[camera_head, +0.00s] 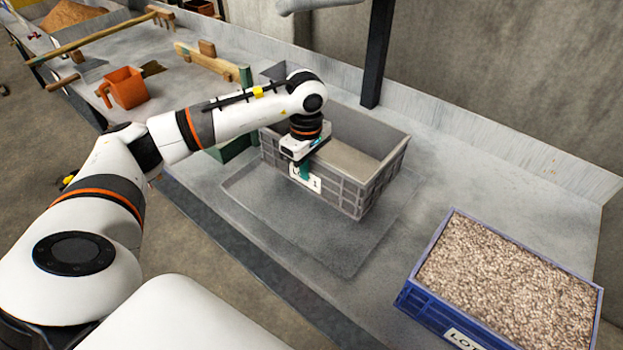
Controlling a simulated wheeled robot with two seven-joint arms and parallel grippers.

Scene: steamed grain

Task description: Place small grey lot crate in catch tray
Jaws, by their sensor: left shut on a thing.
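The small grey lot crate (375,190) has ribbed walls, an open top and a white label, partly covered, on its front wall. My left gripper (304,170) reaches down onto the front wall near the label and is shut on the crate. The crate looks about upright. The catch tray (285,230) is a shallow grey rectangle on the bench, showing in front of and to the right of the crate. The crate overlaps its back part; I cannot tell whether it rests there or hangs just above. The arm hides the crate's back left. My right gripper is not in view.
A blue crate (428,285) full of grain stands at the lower right. A dark post (377,55) rises behind the grey crate.

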